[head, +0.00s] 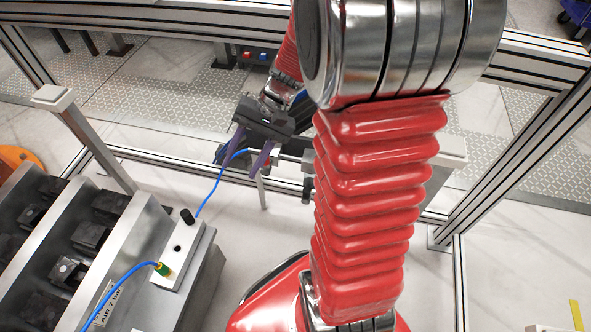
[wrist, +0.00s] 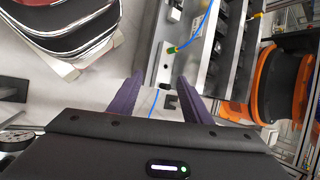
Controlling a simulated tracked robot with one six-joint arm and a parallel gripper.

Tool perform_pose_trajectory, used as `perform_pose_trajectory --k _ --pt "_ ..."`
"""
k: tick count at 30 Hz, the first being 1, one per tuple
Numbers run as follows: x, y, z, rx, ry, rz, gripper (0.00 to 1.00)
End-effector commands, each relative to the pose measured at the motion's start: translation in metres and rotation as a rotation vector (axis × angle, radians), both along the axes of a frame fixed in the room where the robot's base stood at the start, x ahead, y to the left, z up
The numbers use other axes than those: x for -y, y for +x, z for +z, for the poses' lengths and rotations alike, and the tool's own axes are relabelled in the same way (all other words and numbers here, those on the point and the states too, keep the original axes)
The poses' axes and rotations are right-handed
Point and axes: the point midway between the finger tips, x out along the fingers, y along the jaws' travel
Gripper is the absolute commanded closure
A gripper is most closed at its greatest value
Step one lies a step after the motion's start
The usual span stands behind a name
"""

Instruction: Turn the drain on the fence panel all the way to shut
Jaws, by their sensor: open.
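My gripper (head: 243,166) is open, its two purple fingers apart and pointing down in front of the fence rail in the head view. Nothing is clearly held between them. A small metal fitting with a thin pale stem (head: 262,190) shows beside and behind the fingers, and I cannot tell whether they touch. Dark and blue parts (head: 222,153) show just left of the fingers. I cannot make out the drain's handle or its position; the gripper and arm cover much of that spot. In the wrist view my gripper (wrist: 161,80) is open, and no drain is recognisable.
A white block (head: 182,255) with a black knob and a blue hose (head: 212,190) stands left, beside grey racks (head: 45,250) of dark parts. The hose runs up towards my fingers. Fence rails (head: 200,170) cross behind. An orange reel (wrist: 278,85) shows in the wrist view.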

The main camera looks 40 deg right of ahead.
Motion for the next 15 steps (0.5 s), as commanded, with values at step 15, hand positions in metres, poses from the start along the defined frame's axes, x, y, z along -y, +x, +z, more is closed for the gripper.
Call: perform_pose_trajectory --k 15 --pt "0.058 0.037 -0.075 -0.117 0.355 -0.323 0.56"
